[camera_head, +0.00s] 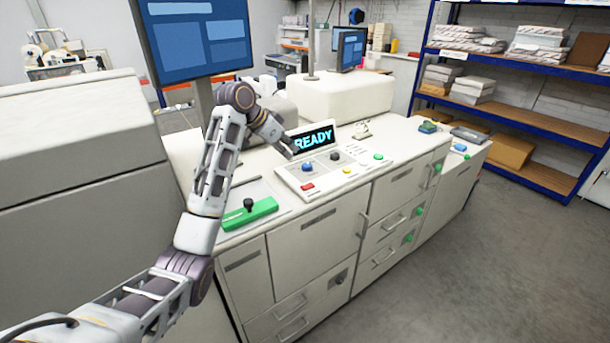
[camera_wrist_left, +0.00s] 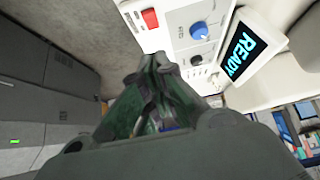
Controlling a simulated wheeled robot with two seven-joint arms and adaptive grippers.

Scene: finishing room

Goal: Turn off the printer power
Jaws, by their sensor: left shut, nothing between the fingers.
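The printer's control panel (camera_head: 325,178) lies on the white counter, with a lit READY display (camera_head: 313,138) behind it. My left gripper (camera_head: 291,154) is shut and empty, up and left of the blue knob. In the left wrist view the fingers (camera_wrist_left: 160,62) point toward the panel, apart from the red button (camera_wrist_left: 150,18) and blue knob (camera_wrist_left: 199,31). My right gripper is not in view.
A green block with a black knob (camera_head: 249,211) sits on the counter left of the panel. A monitor (camera_head: 195,38) stands behind my arm. A large grey cabinet (camera_head: 75,165) is at left. Blue shelving (camera_head: 520,65) stands at right, with clear floor before it.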

